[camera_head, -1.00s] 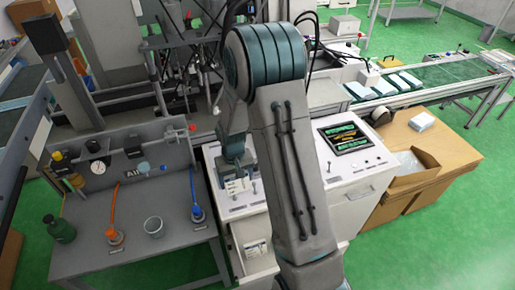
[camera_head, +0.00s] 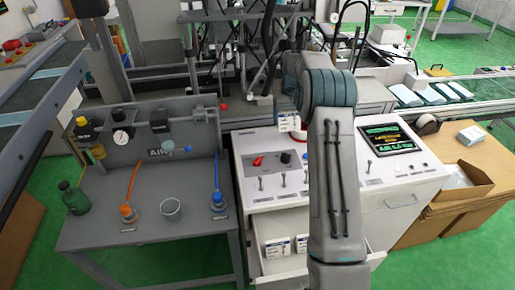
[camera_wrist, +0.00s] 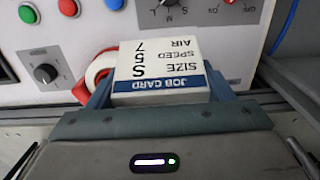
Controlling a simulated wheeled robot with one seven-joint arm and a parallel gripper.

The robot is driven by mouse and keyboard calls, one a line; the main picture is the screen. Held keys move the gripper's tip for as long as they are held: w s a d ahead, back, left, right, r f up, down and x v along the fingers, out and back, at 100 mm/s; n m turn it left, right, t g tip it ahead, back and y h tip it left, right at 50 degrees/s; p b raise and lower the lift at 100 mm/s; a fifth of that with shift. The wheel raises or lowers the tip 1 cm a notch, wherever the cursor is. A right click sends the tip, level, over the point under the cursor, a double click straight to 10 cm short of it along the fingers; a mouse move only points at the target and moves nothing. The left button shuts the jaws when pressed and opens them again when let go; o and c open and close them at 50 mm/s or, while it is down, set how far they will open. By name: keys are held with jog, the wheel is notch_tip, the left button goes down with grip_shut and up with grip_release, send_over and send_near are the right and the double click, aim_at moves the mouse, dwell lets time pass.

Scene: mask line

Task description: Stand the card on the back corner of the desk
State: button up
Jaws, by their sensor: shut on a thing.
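My gripper (camera_wrist: 160,95) is shut on a white job card (camera_wrist: 158,68) with a blue band. In the wrist view the card's print is upside down and reads size S, speed 5, air 7. In the head view the card (camera_head: 287,122) is at the back edge of the white control desk (camera_head: 262,203); most of my gripper is hidden behind my arm there. I cannot tell whether the card touches a surface.
The desk top carries a red knob (camera_head: 258,161), a black dial (camera_head: 286,157), several switches and a screen (camera_head: 390,138). An open drawer (camera_head: 268,272) below holds more cards. In the wrist view a tape roll (camera_wrist: 100,70) sits behind the card, before a button panel (camera_wrist: 75,45).

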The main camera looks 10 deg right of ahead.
jog(key=w+a+f, duration=0.1)
jog(key=a+f, duration=0.1)
jog(key=a, duration=0.1)
jog(key=w+a+f+p, duration=0.1)
jog(key=a+f, duration=0.1)
jog(key=a, duration=0.1)
jog(key=w+a+f+p, duration=0.1)
jog(key=w+a+f, duration=0.1)
jog(key=a, duration=0.2)
jog(key=shift+a+f, duration=0.1)
jog(key=shift+f, duration=0.2)
jog(key=shift+f+p, duration=0.8)
jog(key=shift+f, duration=1.25)
jog(key=shift+f, duration=0.1)
jog(key=o, duration=1)
